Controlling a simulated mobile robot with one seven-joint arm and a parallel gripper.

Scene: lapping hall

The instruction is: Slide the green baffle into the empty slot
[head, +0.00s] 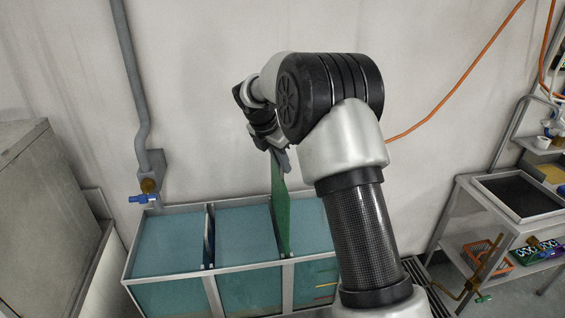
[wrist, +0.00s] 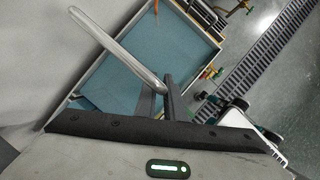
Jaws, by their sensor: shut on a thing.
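The green baffle (head: 281,215) hangs nearly upright below my gripper (head: 279,156) in the head view. My gripper is shut on its upper end. The baffle's lower part stands at the right-hand divider of a tank (head: 240,267) with blue-green contents in three bays. I cannot tell whether its edges are inside the slot there or just in front of it. The left divider (head: 209,240) shows dark upright guides. In the wrist view the tank's blue-green surface (wrist: 180,45) lies beyond a curved silver bar and a dark upright part; the baffle is not clearly visible there.
A grey cabinet (head: 45,215) stands at the left. A pipe (head: 133,80) with a blue-handled valve (head: 143,198) runs down the wall behind the tank. A cart (head: 505,220) with trays and tools stands at the right. A floor grate (wrist: 265,65) runs beside the tank.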

